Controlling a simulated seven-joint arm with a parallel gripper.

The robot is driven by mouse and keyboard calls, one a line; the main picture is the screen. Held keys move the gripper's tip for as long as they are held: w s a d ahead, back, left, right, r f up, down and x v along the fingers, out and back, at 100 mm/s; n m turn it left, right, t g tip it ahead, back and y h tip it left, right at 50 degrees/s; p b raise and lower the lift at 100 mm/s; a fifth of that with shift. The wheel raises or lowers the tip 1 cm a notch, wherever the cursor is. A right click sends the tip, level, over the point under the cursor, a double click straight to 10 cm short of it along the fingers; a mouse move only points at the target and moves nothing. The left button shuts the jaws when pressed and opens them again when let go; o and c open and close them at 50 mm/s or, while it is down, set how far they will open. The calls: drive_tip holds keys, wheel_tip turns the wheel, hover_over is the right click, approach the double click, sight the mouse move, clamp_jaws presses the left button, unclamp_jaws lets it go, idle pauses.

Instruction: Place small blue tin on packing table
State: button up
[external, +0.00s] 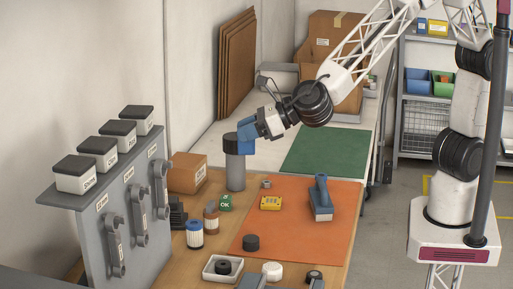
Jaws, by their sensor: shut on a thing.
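Cartons (325,45) stand at the packing table's back. The green mat is clear.

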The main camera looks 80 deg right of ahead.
drive_tip(key=w+d+m+g+h, duration=0.1)
drive_tip(key=w+d+m+h, duration=0.25)
drive_tip(key=d, duration=0.55)
drive_tip(key=w+d+r+m+h, duration=0.1)
drive_tip(key=w+d+m+h, duration=0.25)
drive_tip(key=d, duration=0.65)
drive_tip(key=w+d+m+g+h, duration=0.1)
drive_tip(key=w+d+m+h, duration=0.2)
drive_tip(key=d, duration=0.6)
drive_tip(key=s+d+m+g+h, duration=0.35)
drive_tip(key=d+m+g, duration=0.2)
drive_tip(key=d, duration=0.75)
drive_tip(key=s+d+m+g+h, duration=0.3)
drive_tip(key=s+d+m+g, duration=0.25)
drive_tip(key=d, duration=0.75)
wheel_tip(320, 180, down, 22)
drive_tip(key=w, duration=0.1)
drive_tip(key=shift+f, duration=0.25)
drive_tip(key=shift+w+d, duration=0.1)
drive_tip(key=w, duration=0.5)
drive_tip(key=w+d+f, duration=0.1)
drive_tip(key=w, duration=1)
drive_tip(key=shift+d+f, duration=0.2)
drive_tip(key=shift+f, duration=0.05)
drive_tip(key=shift+s, duration=0.1)
